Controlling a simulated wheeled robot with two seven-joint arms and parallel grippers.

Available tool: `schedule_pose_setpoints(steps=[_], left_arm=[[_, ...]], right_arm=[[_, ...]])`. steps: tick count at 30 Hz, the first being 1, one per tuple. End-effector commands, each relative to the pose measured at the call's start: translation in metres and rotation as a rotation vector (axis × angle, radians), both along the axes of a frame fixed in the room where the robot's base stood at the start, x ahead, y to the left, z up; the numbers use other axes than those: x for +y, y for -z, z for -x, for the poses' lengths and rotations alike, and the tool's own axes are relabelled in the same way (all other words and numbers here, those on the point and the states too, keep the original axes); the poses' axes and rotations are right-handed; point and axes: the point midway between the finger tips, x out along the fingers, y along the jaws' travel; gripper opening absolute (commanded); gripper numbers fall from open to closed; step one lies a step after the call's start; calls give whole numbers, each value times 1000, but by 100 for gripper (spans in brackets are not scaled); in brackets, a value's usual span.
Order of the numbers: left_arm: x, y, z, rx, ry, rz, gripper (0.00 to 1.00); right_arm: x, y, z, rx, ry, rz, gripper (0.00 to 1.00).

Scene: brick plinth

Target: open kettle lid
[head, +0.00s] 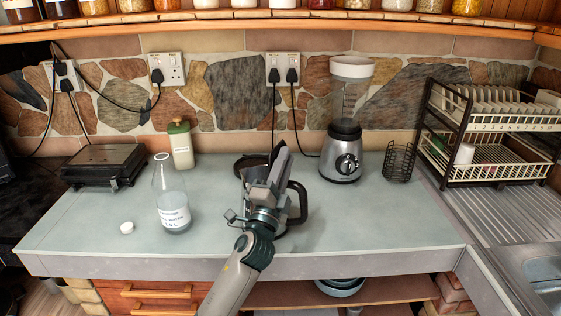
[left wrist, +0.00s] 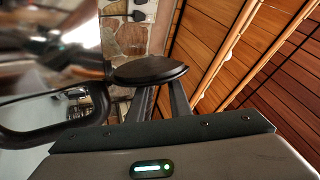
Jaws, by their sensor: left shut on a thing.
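The kettle stands on the grey-green worktop, mostly hidden behind my left arm in the head view; its dark handle (head: 299,203) shows to the right. In the left wrist view the kettle's shiny body and dark handle (left wrist: 50,136) are at the left. The lid (left wrist: 150,69) is a dark round disc at my left fingertips, and part of it (head: 247,163) shows behind my gripper in the head view. My left gripper (head: 275,163) is above the kettle, shut on the lid. Whether the lid still touches the kettle is hidden. My right gripper is out of view.
A glass bottle (head: 172,200), a white cap (head: 127,228) and a green-topped jar (head: 180,147) are to the left. A blender (head: 343,145), a small wire basket (head: 399,162) and a dish rack (head: 489,140) are to the right. The front worktop is mostly clear.

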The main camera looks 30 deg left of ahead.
Motion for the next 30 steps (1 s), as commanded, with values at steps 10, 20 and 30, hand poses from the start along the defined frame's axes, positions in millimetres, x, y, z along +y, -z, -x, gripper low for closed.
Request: schedule_pose_setpoints(steps=[10, 20, 30], left_arm=[[-3, 0, 0, 4, 1, -39, 0], [-3, 1, 0, 4, 1, -38, 36], [-3, 2, 1, 4, 0, -37, 36]], right_arm=[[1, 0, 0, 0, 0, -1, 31], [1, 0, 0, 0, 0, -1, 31], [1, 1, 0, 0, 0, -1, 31]])
